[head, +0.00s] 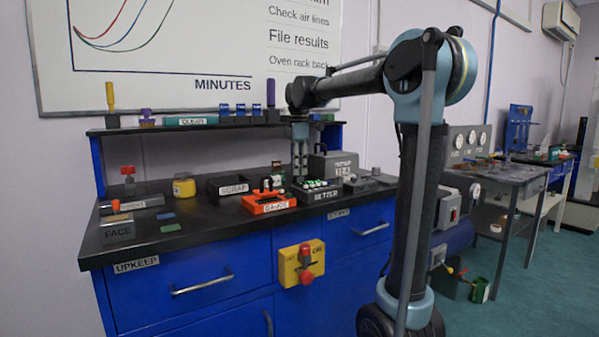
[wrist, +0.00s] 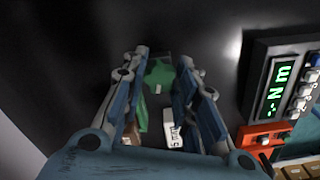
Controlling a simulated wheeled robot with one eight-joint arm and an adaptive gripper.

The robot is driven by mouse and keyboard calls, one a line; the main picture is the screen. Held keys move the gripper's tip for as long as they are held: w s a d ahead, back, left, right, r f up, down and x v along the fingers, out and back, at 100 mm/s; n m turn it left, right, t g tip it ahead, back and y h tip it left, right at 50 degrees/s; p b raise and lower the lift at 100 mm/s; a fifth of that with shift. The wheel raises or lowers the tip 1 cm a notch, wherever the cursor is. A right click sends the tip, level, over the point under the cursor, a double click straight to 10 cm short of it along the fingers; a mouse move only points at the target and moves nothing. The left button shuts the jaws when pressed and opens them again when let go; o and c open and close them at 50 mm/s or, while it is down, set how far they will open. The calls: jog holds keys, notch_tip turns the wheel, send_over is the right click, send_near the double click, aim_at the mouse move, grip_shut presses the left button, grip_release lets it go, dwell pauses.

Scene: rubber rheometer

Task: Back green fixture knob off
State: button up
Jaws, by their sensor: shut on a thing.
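The green knob (wrist: 160,74) is star-shaped with a small pale mark, and lies between my fingertips in the wrist view. My gripper (wrist: 163,66) points down over the black bench and is shut on this knob. Its two blue-grey fingers stand on either side. A green part (wrist: 141,110) and a white labelled block (wrist: 173,133) show between the fingers nearer the palm; the fingers hide part of them. In the head view my gripper (head: 300,175) is low over the bench behind the orange gauge, and the knob is too small to make out there.
The setter unit (wrist: 280,80) with a lit green readout stands right of my gripper. The orange gauge (head: 269,203) lies close in front. A grey box (head: 333,165) stands behind to the right, and a scrap tray (head: 232,186) to the left. A shelf (head: 220,126) runs above the bench.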

jog(key=shift+n, duration=0.3)
jog(key=n, duration=0.4)
dwell(0.3)
jog(key=o, duration=0.9)
